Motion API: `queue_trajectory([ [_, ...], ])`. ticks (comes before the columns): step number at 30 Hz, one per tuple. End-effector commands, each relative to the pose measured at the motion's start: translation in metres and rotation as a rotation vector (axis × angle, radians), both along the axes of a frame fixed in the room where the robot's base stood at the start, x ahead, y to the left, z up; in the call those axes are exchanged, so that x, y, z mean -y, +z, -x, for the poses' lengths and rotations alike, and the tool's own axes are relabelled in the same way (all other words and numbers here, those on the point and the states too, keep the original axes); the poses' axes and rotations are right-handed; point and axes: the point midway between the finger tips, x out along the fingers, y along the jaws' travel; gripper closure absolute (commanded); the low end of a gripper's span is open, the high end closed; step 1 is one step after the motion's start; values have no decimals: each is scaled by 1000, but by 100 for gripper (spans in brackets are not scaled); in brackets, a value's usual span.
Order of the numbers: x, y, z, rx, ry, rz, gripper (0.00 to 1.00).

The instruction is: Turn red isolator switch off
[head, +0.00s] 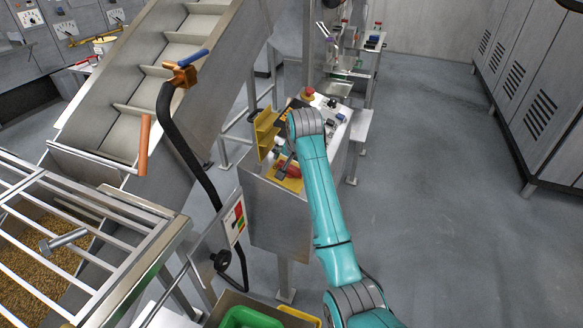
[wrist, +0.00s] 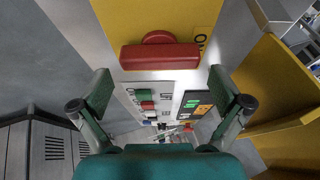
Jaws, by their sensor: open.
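The red isolator switch (wrist: 160,56) is a bar-shaped handle with a round hub on a yellow plate (wrist: 115,15). It lies crosswise in the wrist view, with a small dark mark on the plate near its right end. In the head view, the red handle (head: 294,171) shows on the yellow plate beside my arm. My gripper (wrist: 160,76) is open and empty, its two fingers spread left and right of the handle. I cannot tell whether either finger touches it. In the head view my gripper is mostly hidden by my teal arm.
A panel with green, red and white buttons (wrist: 150,100) and a dark box with orange and green parts (wrist: 197,103) lie close by. A yellow bracket (wrist: 275,85) stands at the right. Grey lockers (head: 530,90) line the right; the floor before them is clear.

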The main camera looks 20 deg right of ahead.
Motion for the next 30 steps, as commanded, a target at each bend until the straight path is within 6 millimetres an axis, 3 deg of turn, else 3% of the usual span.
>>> queue_trajectory([
  [7, 0, -25, -13, -1, 0, 0, 0],
  [18, 0, -30, -16, 1, 0, 0, 0],
  [19, 0, -30, -16, 1, 0, 0, 3],
  [24, 0, -30, -16, 1, 0, -1, 41],
  [30, 0, -30, -15, 2, 9, 1, 41],
])
